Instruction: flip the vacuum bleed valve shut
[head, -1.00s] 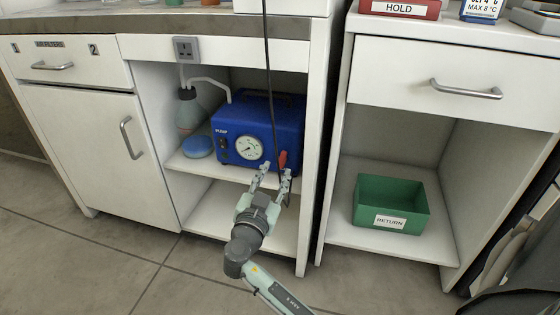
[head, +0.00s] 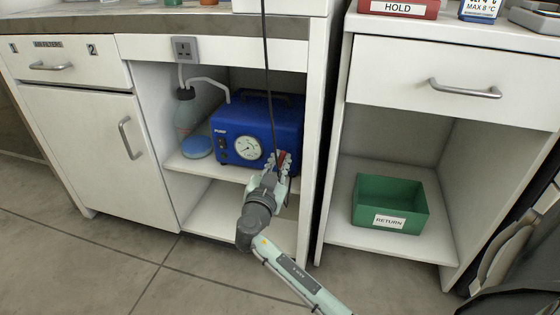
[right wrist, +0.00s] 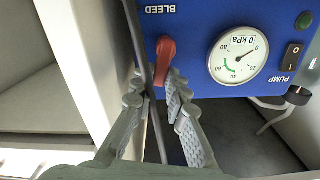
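The blue vacuum pump (head: 232,126) stands on the cabinet's shelf, and its front panel shows upside down in the right wrist view (right wrist: 205,20). The red bleed lever (right wrist: 166,60) sits below the inverted BLEED label, its free end pointing down in that picture. In the head view the lever (head: 283,156) is partly hidden by my right gripper (head: 279,160). My right gripper's fingers (right wrist: 157,84) are apart, one on each side of the lever's end; I cannot tell whether either touches it. My left gripper is not in view.
A black cable (right wrist: 142,50) hangs in front of the pump, close to the lever and fingers. The cabinet's right side panel (head: 311,150) is close to the gripper. A bottle (head: 187,115) and blue disc (head: 197,147) stand left of the pump. A green RETURN bin (head: 390,203) sits farther right.

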